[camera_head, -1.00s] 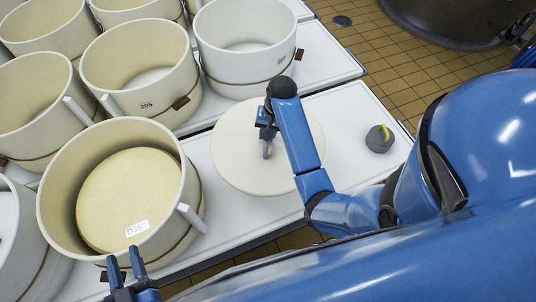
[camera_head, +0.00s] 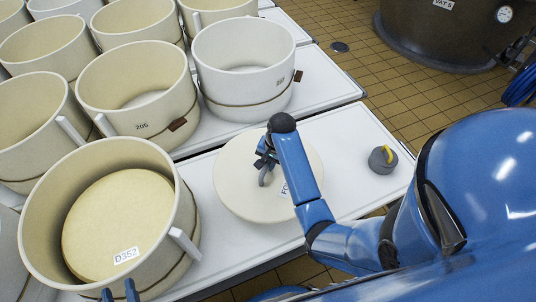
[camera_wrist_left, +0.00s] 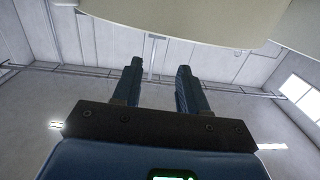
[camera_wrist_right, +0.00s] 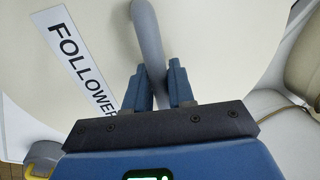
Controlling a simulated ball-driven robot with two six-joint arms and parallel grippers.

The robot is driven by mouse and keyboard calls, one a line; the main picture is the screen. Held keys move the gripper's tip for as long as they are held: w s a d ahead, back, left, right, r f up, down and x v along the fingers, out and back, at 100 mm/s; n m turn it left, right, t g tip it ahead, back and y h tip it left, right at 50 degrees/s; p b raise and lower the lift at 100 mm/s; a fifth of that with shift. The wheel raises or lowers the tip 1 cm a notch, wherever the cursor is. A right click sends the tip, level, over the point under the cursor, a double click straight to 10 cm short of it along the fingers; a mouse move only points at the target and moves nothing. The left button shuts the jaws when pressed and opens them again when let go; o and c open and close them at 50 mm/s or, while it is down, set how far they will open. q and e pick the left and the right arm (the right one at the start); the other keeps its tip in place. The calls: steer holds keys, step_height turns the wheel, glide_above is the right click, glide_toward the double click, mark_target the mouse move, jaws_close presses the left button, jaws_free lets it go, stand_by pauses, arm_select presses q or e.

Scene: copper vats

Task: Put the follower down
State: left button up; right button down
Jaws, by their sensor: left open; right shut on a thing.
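The follower (camera_head: 240,195) is a round cream disc, flat over the white table in the middle of the head view. Its label reads FOLLOWER in the right wrist view (camera_wrist_right: 80,65). My right gripper (camera_head: 265,165) is shut on the follower's grey handle (camera_wrist_right: 148,35), above the disc's centre. I cannot tell whether the disc touches the table. My left gripper (camera_head: 120,292) is open and empty, at the bottom edge of the head view in front of the large vat mould. The left wrist view shows its two fingers apart (camera_wrist_left: 160,85).
A cream tub (camera_head: 30,225) holding a pale disc labelled D352 (camera_head: 118,215) stands left of the follower. Tub 205 (camera_head: 135,105) and another white tub (camera_head: 245,80) stand behind. A grey weight with a yellow handle (camera_head: 382,162) sits on the white table (camera_head: 345,130) at right.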

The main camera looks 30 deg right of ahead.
mark_target(268, 177)
steer(key=shift+f+b, duration=0.75)
steer(key=shift+f, duration=3.8)
steer(key=shift+f, duration=0.1)
steer(key=c, duration=1)
jaws_free()
steer(key=shift+s, duration=0.1)
steer(key=shift+o, duration=0.2)
